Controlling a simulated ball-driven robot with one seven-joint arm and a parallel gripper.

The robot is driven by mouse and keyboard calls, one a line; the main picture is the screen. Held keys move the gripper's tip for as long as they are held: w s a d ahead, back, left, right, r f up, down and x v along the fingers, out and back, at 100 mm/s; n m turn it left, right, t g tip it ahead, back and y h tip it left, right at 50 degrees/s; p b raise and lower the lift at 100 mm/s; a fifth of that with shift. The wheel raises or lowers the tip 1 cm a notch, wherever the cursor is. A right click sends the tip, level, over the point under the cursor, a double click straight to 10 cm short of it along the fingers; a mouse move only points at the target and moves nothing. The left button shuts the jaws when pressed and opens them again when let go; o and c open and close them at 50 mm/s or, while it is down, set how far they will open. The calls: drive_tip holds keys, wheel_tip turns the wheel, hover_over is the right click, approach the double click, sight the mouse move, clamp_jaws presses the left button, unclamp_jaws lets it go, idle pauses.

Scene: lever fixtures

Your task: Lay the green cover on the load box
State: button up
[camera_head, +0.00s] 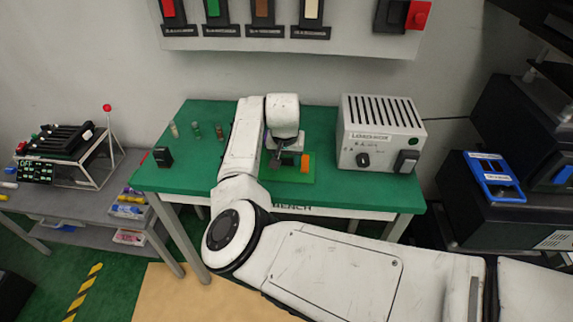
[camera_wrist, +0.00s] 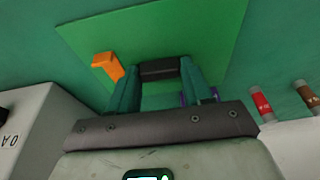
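The green cover (camera_head: 296,177) appears to be the bright green square plate flat over the green table. It also fills the upper middle of the wrist view (camera_wrist: 205,25). An orange upright piece (camera_head: 305,163) shows at its right side; in the wrist view (camera_wrist: 108,66) it is left of my fingers. My gripper (camera_head: 277,166) is low over the plate. In the wrist view my fingers (camera_wrist: 160,72) flank a dark block (camera_wrist: 160,68) with no clear gap; I cannot tell if they grip it. The load box (camera_head: 380,135), pale and vented, stands right of the plate.
Small coloured-top vials (camera_head: 196,131) and a small black device (camera_head: 163,156) stand on the left of the green table (camera_head: 195,180). A wall panel (camera_head: 285,42) hangs behind. A grey bench (camera_head: 85,210) is at left; black equipment with a blue tray (camera_head: 494,177) is at right.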

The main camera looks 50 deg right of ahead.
drive_tip(key=c, duration=0.7)
drive_tip(key=shift+r, duration=0.1)
